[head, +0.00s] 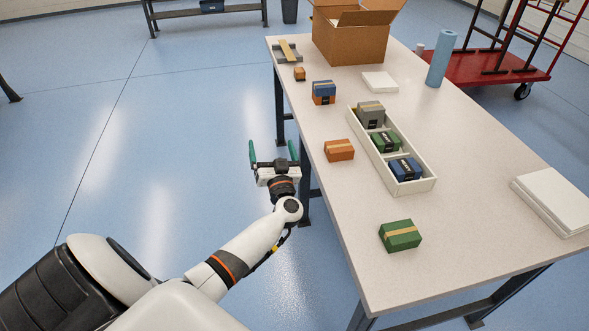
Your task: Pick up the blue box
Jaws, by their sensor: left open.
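A blue box (323,88) with a tan band sits toward the far left of the table, apparently on top of an orange box (325,100). Another blue box (405,169) with a dark label sits in the nearest compartment of the white divided tray (418,187). My left gripper (272,151) is open and empty, with its green fingers apart. It is beside the table's left edge, over the floor, nearer to me than the stacked blue box. My right gripper is not in view.
The tray also holds a green box (385,141) and a grey box (370,115). An orange box (339,150) and a green box (400,235) lie on the table (470,240). A cardboard carton (350,42) stands at the back.

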